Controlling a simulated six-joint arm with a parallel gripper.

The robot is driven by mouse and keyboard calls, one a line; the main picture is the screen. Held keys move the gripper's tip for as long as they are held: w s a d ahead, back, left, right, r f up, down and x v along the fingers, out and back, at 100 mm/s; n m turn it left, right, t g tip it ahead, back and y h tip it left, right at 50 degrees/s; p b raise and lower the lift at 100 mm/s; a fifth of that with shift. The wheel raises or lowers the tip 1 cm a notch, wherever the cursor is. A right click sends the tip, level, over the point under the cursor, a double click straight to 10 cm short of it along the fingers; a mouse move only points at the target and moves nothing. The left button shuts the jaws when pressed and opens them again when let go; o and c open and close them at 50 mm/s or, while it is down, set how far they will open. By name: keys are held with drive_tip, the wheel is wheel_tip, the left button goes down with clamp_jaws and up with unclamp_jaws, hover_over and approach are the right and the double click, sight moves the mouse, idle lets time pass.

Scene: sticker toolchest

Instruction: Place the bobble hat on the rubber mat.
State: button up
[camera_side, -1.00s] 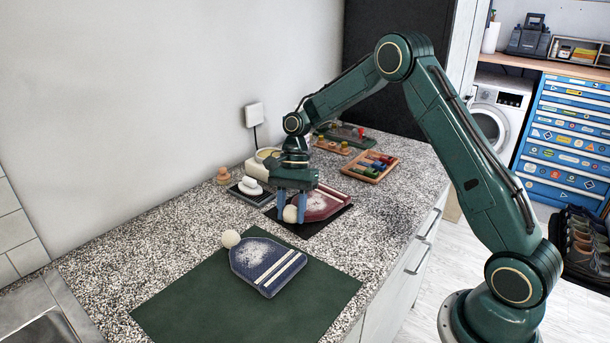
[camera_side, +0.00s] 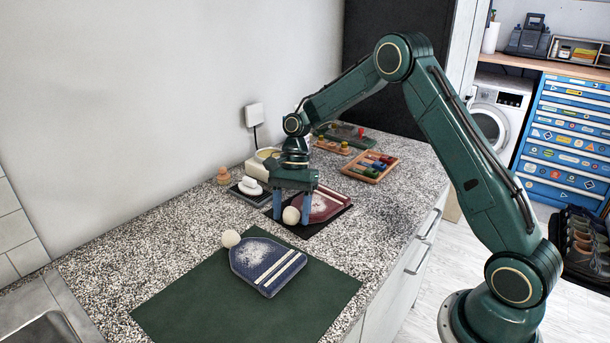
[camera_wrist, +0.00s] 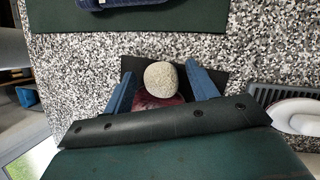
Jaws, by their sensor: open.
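A dark red bobble hat with pale stripes (camera_side: 325,203) lies flat on a small black mat (camera_side: 298,232). Its cream pompom (camera_side: 291,215) points toward the camera side and also shows in the wrist view (camera_wrist: 162,80). My gripper (camera_side: 292,219) is open, with its blue fingers on either side of the pompom and gaps between. In the wrist view, my gripper (camera_wrist: 161,70) hides most of the red hat. A blue bobble hat with white stripes (camera_side: 268,262) lies on a larger green mat (camera_side: 195,305). Which mat is rubber I cannot tell.
A white soap-like piece on a dark tray (camera_side: 250,187) is just left of my gripper. A wooden tray with coloured pieces (camera_side: 370,167) stands behind to the right. A wooden knob-like piece (camera_side: 223,175) is near the wall. The counter's right strip is clear.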

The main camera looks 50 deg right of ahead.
drive_tip(key=shift+v, duration=3.75)
drive_tip(key=shift+r, duration=0.1)
drive_tip(key=shift+s+a+r, duration=0.1)
drive_tip(key=shift+a+r, duration=0.05)
drive_tip(key=s+a+r+n+t+h, duration=0.1)
drive_tip(key=s+a+r+n+t, duration=0.2)
drive_tip(key=s+r, duration=0.35)
drive_tip(key=s+a+r+n+t+h, duration=0.1)
drive_tip(key=s+a+r+n, duration=0.35)
drive_tip(key=s+r, duration=0.2)
drive_tip(key=s+d+n+t+h, duration=0.1)
drive_tip(key=s+n, duration=0.6)
drive_tip(key=s, duration=0.9)
drive_tip(key=t+h, duration=0.1)
drive_tip(key=t, duration=0.1)
drive_tip(key=shift+s+d+f+n+t, duration=0.2)
drive_tip(key=shift+s+d+n+t, duration=0.1)
drive_tip(key=shift+s+d+n, duration=0.1)
